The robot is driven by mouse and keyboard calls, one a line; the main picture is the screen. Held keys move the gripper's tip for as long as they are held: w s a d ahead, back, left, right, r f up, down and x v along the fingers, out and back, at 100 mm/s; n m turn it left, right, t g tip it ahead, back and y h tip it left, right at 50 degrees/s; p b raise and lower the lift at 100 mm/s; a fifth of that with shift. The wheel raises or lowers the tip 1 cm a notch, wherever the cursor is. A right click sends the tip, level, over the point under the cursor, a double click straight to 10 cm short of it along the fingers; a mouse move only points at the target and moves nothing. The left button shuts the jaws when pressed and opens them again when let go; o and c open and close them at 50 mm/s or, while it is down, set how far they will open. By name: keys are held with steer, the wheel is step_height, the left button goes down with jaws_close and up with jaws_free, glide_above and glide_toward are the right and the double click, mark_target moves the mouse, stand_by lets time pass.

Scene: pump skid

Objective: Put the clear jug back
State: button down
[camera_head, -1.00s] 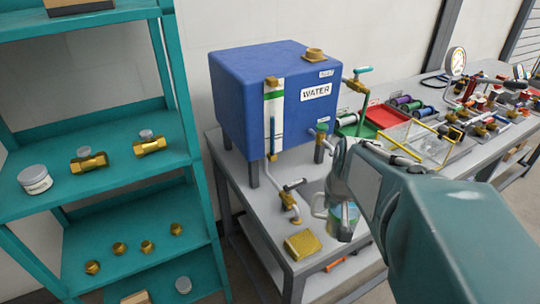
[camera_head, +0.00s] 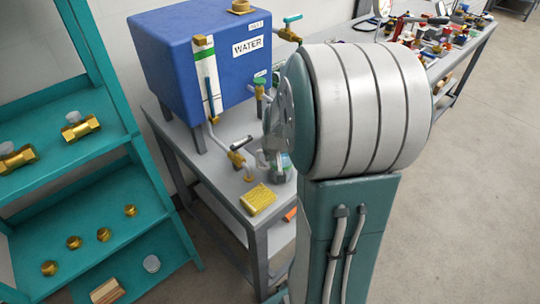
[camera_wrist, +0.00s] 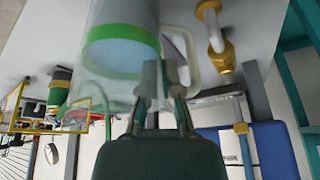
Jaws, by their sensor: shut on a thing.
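The clear jug (camera_wrist: 115,72), with a green band, fills the upper left of the wrist view, where the picture is turned over. Its pale handle (camera_wrist: 190,55) is beside the fingertips. My gripper (camera_wrist: 160,78) is shut on the clear jug at its handle side. In the head view only a small part of the jug (camera_head: 284,172) shows beside my arm, over or on the grey table (camera_head: 222,187). My arm hides the rest. I cannot tell whether the jug's base touches the table.
The blue water tank (camera_head: 185,60) stands behind on legs. Its brass drain valve (camera_head: 238,158) and pipe are close left of the jug. A teal shelf (camera_head: 95,175) with brass fittings stands at left.

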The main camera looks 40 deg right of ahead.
steer(key=shift+f, duration=0.2)
steer(key=c, duration=0.8)
jaws_free()
steer(key=v, duration=1.2)
steer(key=s+a+r+n, duration=0.2)
steer(key=s+a, duration=0.3)
steer(key=a, duration=0.4)
steer(key=s+a+r+n+t+y, duration=0.1)
steer(key=s+a+r+n, duration=0.1)
steer(key=s+a, duration=0.4)
steer(key=a+n, duration=0.1)
steer(key=a, duration=0.3)
steer(key=shift+s+a+r+t+y, duration=0.15)
steer(key=shift+a+r+t+y, duration=0.05)
steer(key=shift+t+y, duration=0.1)
steer(key=shift+a, duration=0.1)
